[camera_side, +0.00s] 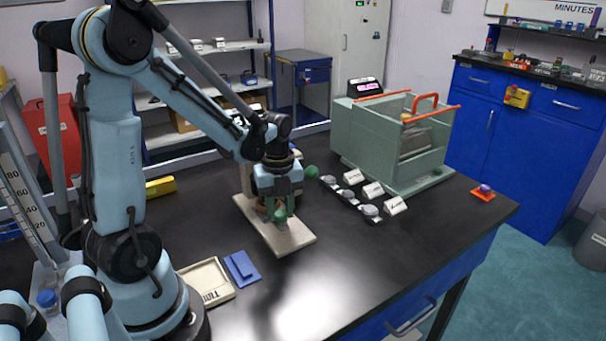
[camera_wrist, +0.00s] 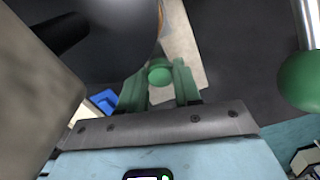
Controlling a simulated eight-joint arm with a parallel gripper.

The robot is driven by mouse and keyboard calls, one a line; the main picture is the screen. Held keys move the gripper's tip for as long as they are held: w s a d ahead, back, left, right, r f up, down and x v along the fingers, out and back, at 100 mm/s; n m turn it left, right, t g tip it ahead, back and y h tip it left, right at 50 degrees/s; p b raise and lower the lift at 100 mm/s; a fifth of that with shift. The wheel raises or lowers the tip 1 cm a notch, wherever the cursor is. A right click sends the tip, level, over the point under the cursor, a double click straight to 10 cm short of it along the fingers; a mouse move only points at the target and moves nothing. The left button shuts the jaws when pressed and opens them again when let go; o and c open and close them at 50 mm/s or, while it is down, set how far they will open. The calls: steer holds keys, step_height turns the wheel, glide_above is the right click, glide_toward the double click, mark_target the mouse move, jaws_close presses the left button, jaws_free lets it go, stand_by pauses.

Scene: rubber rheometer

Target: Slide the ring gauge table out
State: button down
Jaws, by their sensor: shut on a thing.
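My gripper (camera_side: 279,212) points down over a cream slab (camera_side: 288,243), which looks like the ring gauge table or its base. Its green fingers (camera_wrist: 159,85) are closed around a round green knob (camera_wrist: 159,72), which also shows between them in the side view (camera_side: 280,214). The cream slab runs behind the knob in the wrist view (camera_wrist: 184,55). A brownish round part (camera_side: 262,209) sits beside the fingers, mostly hidden by them. How far the table is out of its instrument cannot be told.
A second green ball (camera_side: 311,171) on a metal rod stands close to my gripper, and in the wrist view (camera_wrist: 302,82) too. Small dishes with labels (camera_side: 351,198) and a grey-green cabinet (camera_side: 390,140) stand to the right. A cream tray (camera_side: 207,283) and blue block (camera_side: 242,268) lie front left.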

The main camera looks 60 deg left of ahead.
steer(key=d, duration=1)
steer(key=c, duration=0.8)
jaws_free()
steer(key=shift+r, duration=0.15)
steer(key=shift+r, duration=5.9)
